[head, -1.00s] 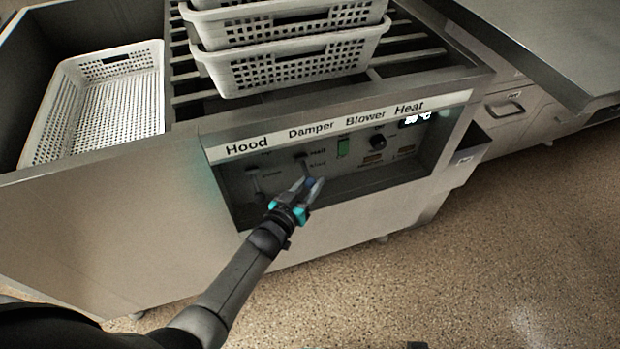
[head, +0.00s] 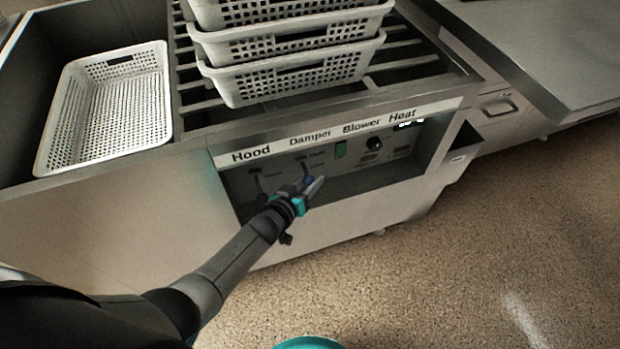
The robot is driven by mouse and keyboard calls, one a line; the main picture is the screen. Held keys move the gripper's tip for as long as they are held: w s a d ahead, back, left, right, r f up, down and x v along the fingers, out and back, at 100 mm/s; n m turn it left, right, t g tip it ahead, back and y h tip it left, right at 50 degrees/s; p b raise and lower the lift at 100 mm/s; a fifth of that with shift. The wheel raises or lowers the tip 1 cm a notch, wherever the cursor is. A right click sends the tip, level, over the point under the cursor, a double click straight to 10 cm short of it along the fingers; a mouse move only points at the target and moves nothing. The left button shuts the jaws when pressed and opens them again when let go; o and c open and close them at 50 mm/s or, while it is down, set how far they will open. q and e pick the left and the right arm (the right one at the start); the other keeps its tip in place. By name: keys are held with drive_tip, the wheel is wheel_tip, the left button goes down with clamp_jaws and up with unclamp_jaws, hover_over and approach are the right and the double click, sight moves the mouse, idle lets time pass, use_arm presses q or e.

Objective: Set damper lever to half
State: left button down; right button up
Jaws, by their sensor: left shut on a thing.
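The damper lever (head: 304,164) is on the recessed control panel, below the "Damper" label (head: 310,139). Its upper part shows; its lower end is hidden behind my left gripper. My left gripper (head: 313,184) reaches in from the lower left and is shut on the damper lever, with its fingertips at the panel. The small position marks beside the lever are too blurred to read. My right gripper is not in view.
The hood lever (head: 258,183) is just left of the damper lever. Stacked white baskets (head: 290,80) stand above the panel; another basket (head: 160,95) lies in the left bay.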

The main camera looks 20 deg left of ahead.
use_arm(q)
drive_tip(key=shift+w+r, duration=0.3)
drive_tip(key=shift+r, duration=0.2)
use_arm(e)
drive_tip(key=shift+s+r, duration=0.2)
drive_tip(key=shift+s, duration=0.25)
use_arm(q)
drive_tip(key=shift+a, duration=0.1)
drive_tip(key=c, duration=0.9)
unclamp_jaws()
drive_tip(key=o, duration=0.3)
drive_tip(key=shift+s+f, duration=0.1)
drive_tip(key=shift+f, duration=0.05)
drive_tip(key=shift+o, duration=0.3)
drive_tip(key=shift+f, duration=0.1)
drive_tip(key=shift+s, duration=0.1)
drive_tip(key=shift+s+p, duration=0.1)
drive_tip(key=shift+p, duration=0.2)
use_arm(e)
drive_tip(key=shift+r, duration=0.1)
